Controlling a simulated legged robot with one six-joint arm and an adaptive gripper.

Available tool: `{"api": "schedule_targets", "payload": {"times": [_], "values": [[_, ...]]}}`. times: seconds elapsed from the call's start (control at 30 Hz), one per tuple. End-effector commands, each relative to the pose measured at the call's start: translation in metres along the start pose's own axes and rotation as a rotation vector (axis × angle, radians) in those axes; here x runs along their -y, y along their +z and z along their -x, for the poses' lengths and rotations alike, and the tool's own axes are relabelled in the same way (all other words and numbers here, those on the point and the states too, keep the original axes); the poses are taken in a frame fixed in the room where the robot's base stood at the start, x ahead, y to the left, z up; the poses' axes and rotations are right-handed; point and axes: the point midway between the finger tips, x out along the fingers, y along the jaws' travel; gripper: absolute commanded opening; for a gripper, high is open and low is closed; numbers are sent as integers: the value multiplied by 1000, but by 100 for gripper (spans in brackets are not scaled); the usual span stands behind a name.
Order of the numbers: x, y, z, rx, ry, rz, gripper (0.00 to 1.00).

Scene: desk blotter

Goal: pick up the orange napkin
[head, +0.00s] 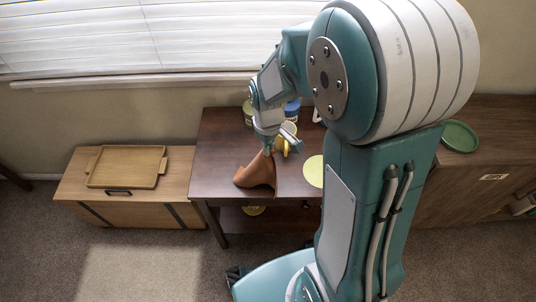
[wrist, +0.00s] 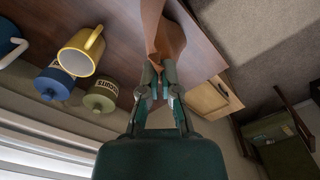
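The orange napkin (head: 257,175) is a brown-orange cloth at the front left of the dark wooden desk (head: 222,140). It rises to a peak at my gripper (head: 268,148) and spreads out below it. Whether its lower edge still touches the desk is not clear. In the wrist view, the napkin (wrist: 169,38) runs up to the fingertips of my gripper (wrist: 157,84), which are closed together on its pinched end. My arm hides part of the desk in the head view.
A yellow mug (wrist: 82,52), a blue jar (wrist: 54,82) and a green jar (wrist: 101,96) stand near the gripper. A pale yellow disc (head: 314,171) lies right of the napkin. A wooden chest with a tray (head: 126,167) stands left, a cabinet with a green plate (head: 459,137) right.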

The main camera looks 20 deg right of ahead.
Motion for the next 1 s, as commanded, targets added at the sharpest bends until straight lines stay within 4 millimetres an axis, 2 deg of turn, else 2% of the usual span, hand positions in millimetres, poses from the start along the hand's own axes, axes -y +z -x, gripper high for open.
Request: {"api": "schedule_targets", "payload": {"times": [0.03, 0.23, 0.33, 0.47, 0.8, 0.9, 1.0], "values": [[0, -1, 13, -7, 4, 0, 0], [0, -1, 55, -7, 4, 0, 0], [0, 0, 70, -4, 3, 0, 0], [0, 0, 77, -3, 2, 0, 0], [0, 0, 145, -6, 3, 0, 0], [0, 0, 160, -4, 2, 0, 0], [0, 0, 164, -2, 1, 0, 0]]}}
